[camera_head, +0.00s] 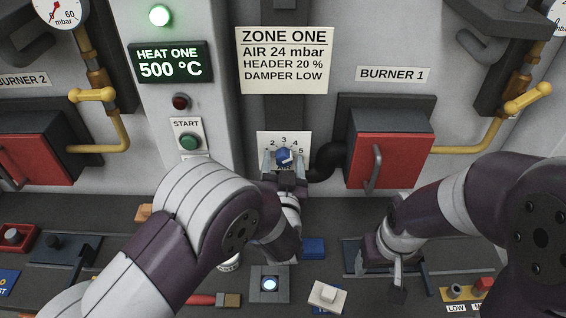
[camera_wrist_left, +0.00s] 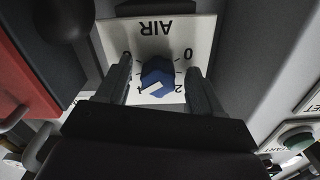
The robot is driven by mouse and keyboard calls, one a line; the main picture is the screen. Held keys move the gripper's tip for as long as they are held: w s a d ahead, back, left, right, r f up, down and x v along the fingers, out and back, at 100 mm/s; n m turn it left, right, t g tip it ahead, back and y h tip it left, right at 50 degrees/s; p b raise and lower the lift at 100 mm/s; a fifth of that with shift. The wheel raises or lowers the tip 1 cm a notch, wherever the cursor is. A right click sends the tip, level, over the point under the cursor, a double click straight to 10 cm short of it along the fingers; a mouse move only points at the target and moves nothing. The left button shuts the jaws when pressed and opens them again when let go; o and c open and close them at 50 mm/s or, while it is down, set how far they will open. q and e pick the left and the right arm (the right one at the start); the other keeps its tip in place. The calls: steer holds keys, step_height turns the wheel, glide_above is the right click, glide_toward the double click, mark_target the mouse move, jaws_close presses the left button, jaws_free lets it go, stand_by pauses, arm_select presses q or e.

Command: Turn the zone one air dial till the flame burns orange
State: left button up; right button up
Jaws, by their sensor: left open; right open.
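The blue air dial (camera_head: 284,155) sits on a white numbered plate (camera_head: 302,142) below the ZONE ONE card. My left gripper (camera_head: 284,162) is at the dial. In the left wrist view the dial (camera_wrist_left: 157,76) lies between the two fingers (camera_wrist_left: 160,88), which stand apart from it on both sides. The plate (camera_wrist_left: 190,32) reads AIR, upside down there. The dial's pale pointer mark shows on its near side. My right gripper (camera_head: 398,283) is low at the right, by a dark lever plate, and its fingers are hard to make out. No flame is visible.
The ZONE ONE card (camera_head: 285,60) reads AIR 24 mbar, HEADER 20 %, DAMPER LOW. The red BURNER 1 door (camera_head: 405,160) is right of the dial. A green START button (camera_head: 189,141) is left. The bench holds a lit button (camera_head: 269,284) and a blue block (camera_head: 314,247).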

arm_select(q)
steer(key=c, duration=1.1)
steer(key=shift+o, duration=0.2)
steer(key=shift+f+n+b, duration=0.1)
steer(key=shift+n+b, duration=0.4)
steer(key=shift+b, duration=0.2)
steer(key=n+b, duration=0.3)
steer(key=b, duration=0.1)
steer(key=shift+d+f, duration=0.1)
steer(key=shift+d, duration=0.05)
steer(key=shift+r+n+b, duration=0.25)
steer(key=shift+n+b, duration=1.05)
steer(key=shift+n, duration=0.2)
steer(key=o, duration=1.1)
steer(key=shift+c, duration=0.2)
